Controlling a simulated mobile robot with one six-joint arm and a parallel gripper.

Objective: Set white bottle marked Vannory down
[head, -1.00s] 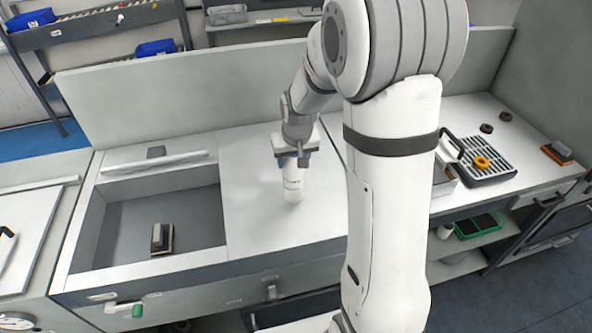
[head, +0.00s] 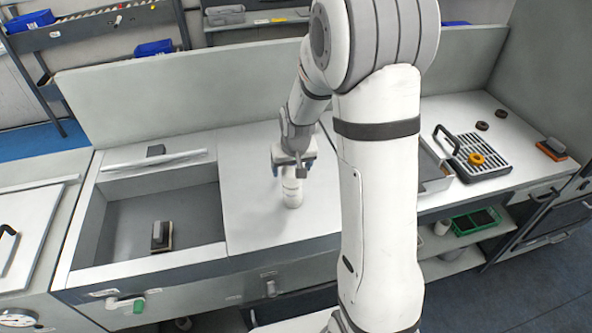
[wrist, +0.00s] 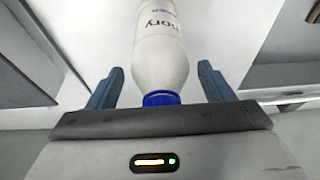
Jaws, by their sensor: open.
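The white bottle marked Vannory (head: 292,192) stands upright, apparently on the pale counter (head: 262,222) right of the sink, with part of it hidden by my gripper. In the wrist view the bottle (wrist: 160,60) shows a blue cap close to the palm and part of its dark lettering, "nory". My gripper (wrist: 160,84) is open, with one blue-grey finger on each side of the bottle and a visible gap on both sides. In the head view my gripper (head: 292,163) is directly over the bottle's top.
The sunken sink (head: 190,215) to the left holds a dark block (head: 160,236). A slotted tray (head: 492,162) with an orange ring (head: 476,158) lies at the right, beyond my arm. A grey back wall panel (head: 190,105) runs behind the counter, which is clear around the bottle.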

